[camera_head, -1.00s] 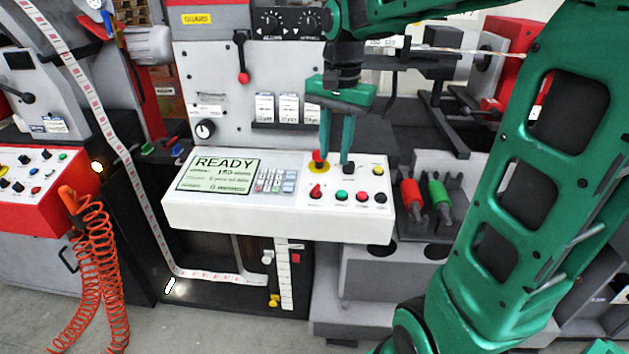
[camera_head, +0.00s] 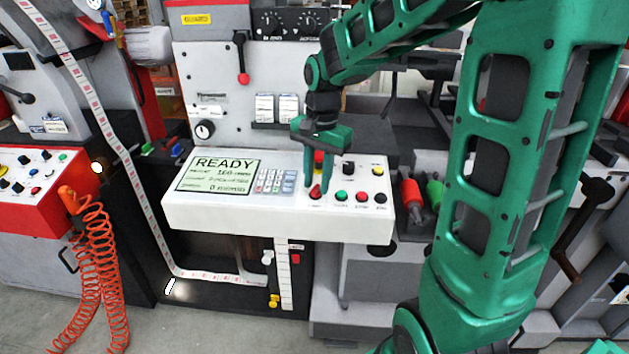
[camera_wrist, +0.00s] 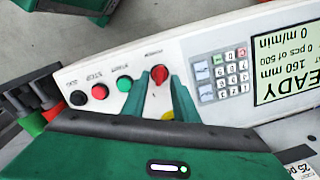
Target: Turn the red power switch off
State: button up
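The red power switch (camera_head: 315,191) is a small knob on the front left of the white console's button group. It also shows in the wrist view (camera_wrist: 160,74), in line with the green, red and black buttons. My gripper (camera_head: 316,184) points down over it. In the wrist view, the gripper's (camera_wrist: 157,82) two green fingers stand apart, one on each side of the knob, with gaps visible. I cannot tell whether either finger touches it. The display (camera_head: 219,174) reads READY.
A red emergency button (camera_head: 319,157) on yellow is partly hidden behind my gripper. A black knob (camera_head: 348,168) and a yellow button (camera_head: 377,171) are to its right. Green (camera_head: 341,196), red (camera_head: 362,197) and black (camera_head: 380,199) buttons line the front edge. A keypad (camera_head: 275,181) is left.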

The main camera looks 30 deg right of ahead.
jog(key=shift+f, duration=0.2)
grip_shut()
jog(key=shift+n, duration=0.3)
jog(key=n, duration=0.4)
jog(key=shift+w+a, duration=0.1)
jog(key=shift+a, duration=0.1)
jog(key=n+h, duration=0.1)
jog(key=n, duration=0.4)
jog(key=shift+a+g, duration=0.15)
jog(key=shift+g, duration=0.25)
jog(key=shift+n, duration=0.3)
grip_release()
jog(key=shift+w+f, duration=0.1)
